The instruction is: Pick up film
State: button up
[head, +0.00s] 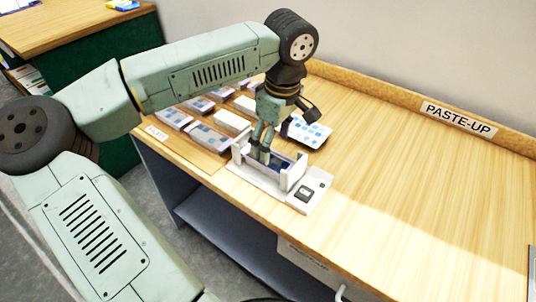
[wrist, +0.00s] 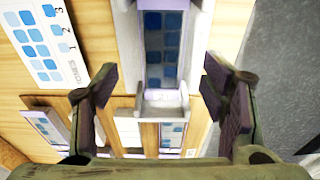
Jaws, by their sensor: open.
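A film with rows of blue frames (wrist: 162,48) lies in a narrow white holder (wrist: 127,45) in the wrist view. In the head view this white holder (head: 300,172) stands near the table's front edge, with upright white walls. My gripper (head: 259,156) points down at the holder and hides part of what is inside. In the wrist view my gripper (wrist: 160,88) is open, with one dark-padded finger on each side of the holder's line. Nothing is held between the fingers. Whether the fingers touch the holder or film cannot be told.
A white sheet with blue squares (head: 308,131) lies behind the holder. Several pale boxes with blue marks, including one near the front (head: 209,138), lie to the left. The wooden table (head: 420,190) is clear on the right, up to the PASTE-UP sign (head: 459,118).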

jog(key=shift+a+f+p, duration=0.2)
jog(key=shift+f, duration=0.7)
jog(key=shift+a+f+p, duration=0.15)
jog(key=shift+f, duration=0.7)
jog(key=c, duration=1.1)
